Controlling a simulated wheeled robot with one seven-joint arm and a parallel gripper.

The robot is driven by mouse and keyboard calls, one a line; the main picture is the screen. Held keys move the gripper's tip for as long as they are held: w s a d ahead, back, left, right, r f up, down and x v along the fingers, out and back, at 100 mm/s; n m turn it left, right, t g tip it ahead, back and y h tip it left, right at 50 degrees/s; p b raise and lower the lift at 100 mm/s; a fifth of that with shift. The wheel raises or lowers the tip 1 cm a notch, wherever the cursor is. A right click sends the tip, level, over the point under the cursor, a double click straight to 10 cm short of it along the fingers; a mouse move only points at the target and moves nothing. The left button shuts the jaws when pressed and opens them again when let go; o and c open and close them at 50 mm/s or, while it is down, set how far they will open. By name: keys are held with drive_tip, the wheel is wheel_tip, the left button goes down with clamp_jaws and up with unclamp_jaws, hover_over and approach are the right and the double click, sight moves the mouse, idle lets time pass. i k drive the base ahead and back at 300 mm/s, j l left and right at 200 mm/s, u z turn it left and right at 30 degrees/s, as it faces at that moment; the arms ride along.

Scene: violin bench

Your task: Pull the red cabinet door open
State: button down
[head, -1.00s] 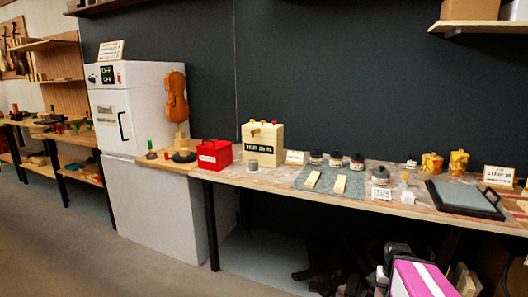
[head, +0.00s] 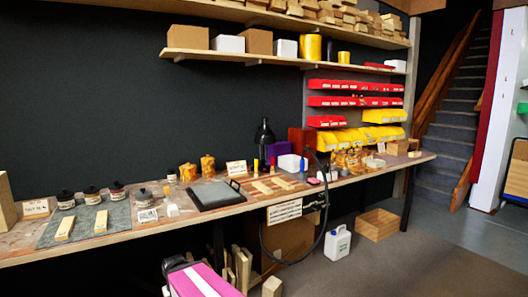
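A small dark red box-shaped thing (head: 301,140) stands at the back of the workbench, right of a black bottle. It is the nearest match to a red cabinet in view, but it is too small and partly covered to tell whether it has a door or handle. A purple box and a white box stand in front of it. My gripper is not in view.
The long workbench (head: 150,229) holds jars, a grey tray (head: 214,193) and a black bottle (head: 264,140). Red bins (head: 355,101) hang above. A pink box (head: 197,281), white jug (head: 338,243) and wooden crate (head: 377,225) stand below. Floor is clear at right.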

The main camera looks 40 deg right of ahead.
sight(309, 136)
drive_tip(key=z, duration=1.65)
drive_tip(key=i+l, duration=0.15)
drive_tip(key=i, duration=0.55)
drive_tip(key=i+l+z, duration=0.15)
drive_tip(key=i, duration=0.55)
